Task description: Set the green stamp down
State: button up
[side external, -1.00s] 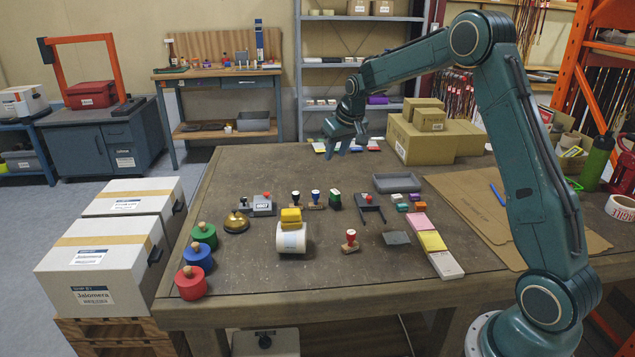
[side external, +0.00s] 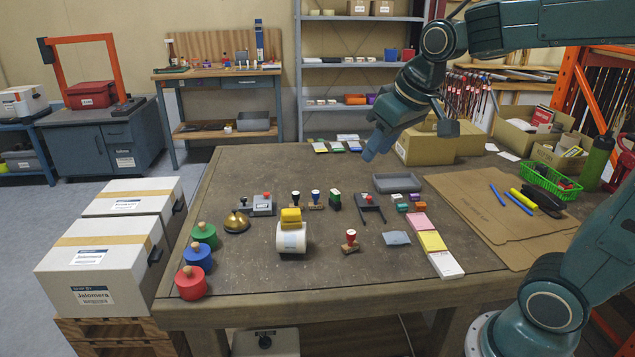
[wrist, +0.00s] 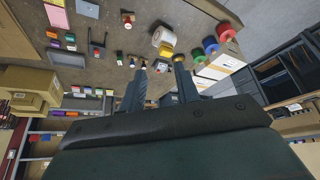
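The green stamp (side external: 334,200) stands upright on the table, at the right end of a short row with a black stamp (side external: 296,200) and a blue stamp (side external: 315,198). My gripper (side external: 410,140) is high above the far part of the table, behind and to the right of the green stamp and well apart from it. In the wrist view my gripper (wrist: 160,67) has its fingers spread, with nothing held between them.
A grey stand (side external: 370,210) is just right of the green stamp; a red-handled stamp (side external: 350,241) is in front. The tape roll (side external: 291,240) is front left. A grey tray (side external: 397,183) and cardboard boxes (side external: 425,146) are behind right. Bare tabletop lies behind the stamp row.

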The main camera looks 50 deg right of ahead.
jog(key=s+a+f, duration=0.1)
jog(key=s+a, duration=0.1)
jog(key=s, duration=0.5)
jog(key=s+a+f+n, duration=0.1)
jog(key=s+a+f, duration=0.1)
jog(key=s, duration=0.5)
jog(key=shift+s+a+y, duration=0.15)
jog(key=shift+a+y, duration=0.05)
jog(key=shift+y, duration=0.1)
jog(key=shift+f, duration=0.1)
dwell(0.4)
